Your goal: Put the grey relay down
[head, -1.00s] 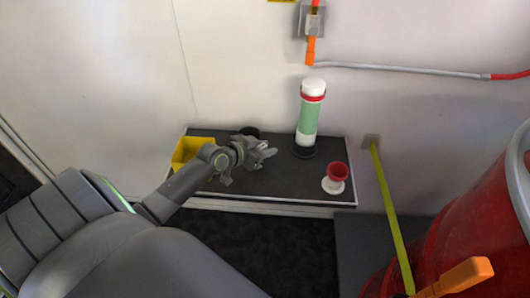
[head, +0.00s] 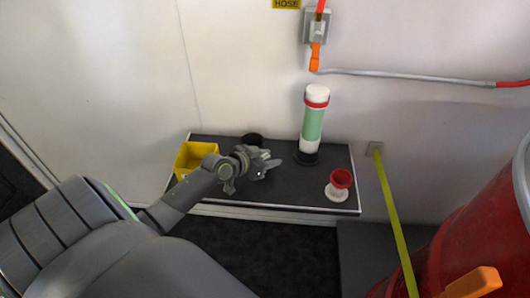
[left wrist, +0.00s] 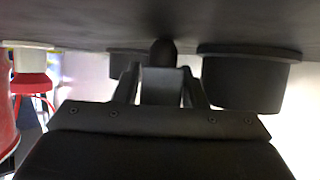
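My left gripper (head: 268,163) is low over the dark shelf, right of the yellow bin. In the left wrist view, which shows the shelf surface at the top, its two fingers (left wrist: 161,80) flank a grey block (left wrist: 162,88), which I take as the grey relay. The fingers look closed on its sides. A dark rounded piece (left wrist: 163,52) shows beyond the block, close to the shelf surface; I cannot tell whether it is part of it. In the head view the relay is too small and covered to make out. My right gripper is not in view.
The dark shelf (head: 225,190) carries a yellow bin (head: 186,158), a black cylinder (head: 252,139), a green-and-white cylinder (head: 312,122) on a black base and a red-and-white cup (head: 340,184). A yellow strap (head: 393,212) and a red tank (head: 470,220) are at right.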

